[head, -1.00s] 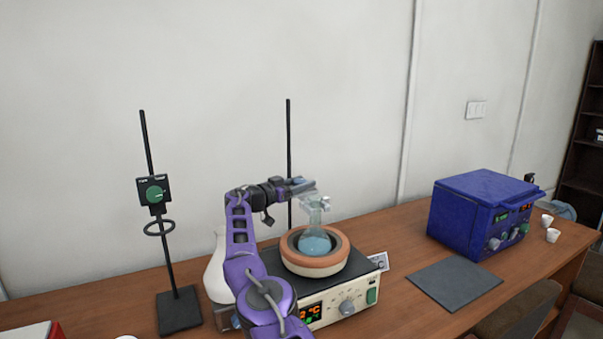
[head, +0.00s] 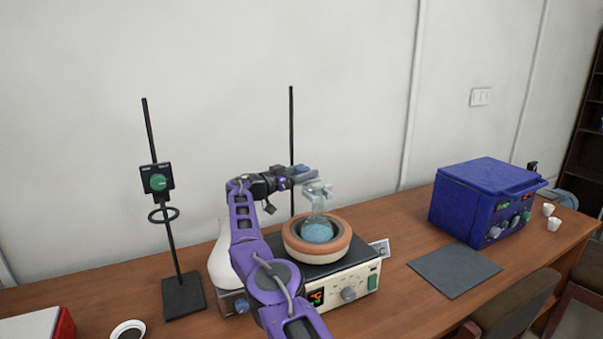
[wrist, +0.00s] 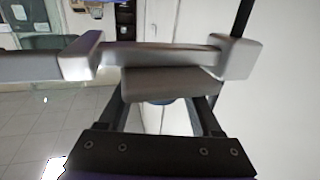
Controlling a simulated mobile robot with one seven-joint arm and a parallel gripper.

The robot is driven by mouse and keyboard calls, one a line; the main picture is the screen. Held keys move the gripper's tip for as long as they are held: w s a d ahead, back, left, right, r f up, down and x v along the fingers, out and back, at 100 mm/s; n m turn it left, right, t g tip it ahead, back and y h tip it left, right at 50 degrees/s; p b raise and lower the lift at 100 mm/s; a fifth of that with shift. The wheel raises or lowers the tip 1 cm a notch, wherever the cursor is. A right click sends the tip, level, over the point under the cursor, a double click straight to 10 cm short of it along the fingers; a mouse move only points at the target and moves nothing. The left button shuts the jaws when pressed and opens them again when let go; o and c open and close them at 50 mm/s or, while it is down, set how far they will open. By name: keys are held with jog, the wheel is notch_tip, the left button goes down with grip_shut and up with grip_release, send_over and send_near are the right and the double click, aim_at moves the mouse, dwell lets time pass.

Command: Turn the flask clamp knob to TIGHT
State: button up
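A stand (head: 182,296) at the left carries a black panel with a green round knob (head: 158,182). Its small labels are too small to read. A flask (head: 317,230) with blue liquid sits upright in the heating mantle (head: 295,246). A pale clamp piece (head: 318,189) is at its neck. My gripper (head: 303,175) is beside the flask's neck, well to the right of the green knob. I cannot tell whether it touches the clamp piece. The wrist view shows grey bars and blocks (wrist: 170,84) ahead of the dark palm; whether the fingers are apart is unclear.
A black rod (head: 291,125) stands behind the mantle. A white rounded vessel (head: 222,265) is partly behind my arm. A dark mat (head: 454,271) and a blue furnace (head: 482,205) are to the right. A bowl (head: 128,331) and a red-and-white box (head: 62,326) lie at front left.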

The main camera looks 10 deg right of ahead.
aim_at(297, 173)
jog(key=shift+a, duration=0.15)
jog(key=shift+s+a+b, duration=0.35)
jog(key=shift+a+b, duration=0.15)
jog(key=shift+b, duration=0.15)
jog(key=shift+b+v, duration=0.7)
jog(key=shift+v, duration=2.4)
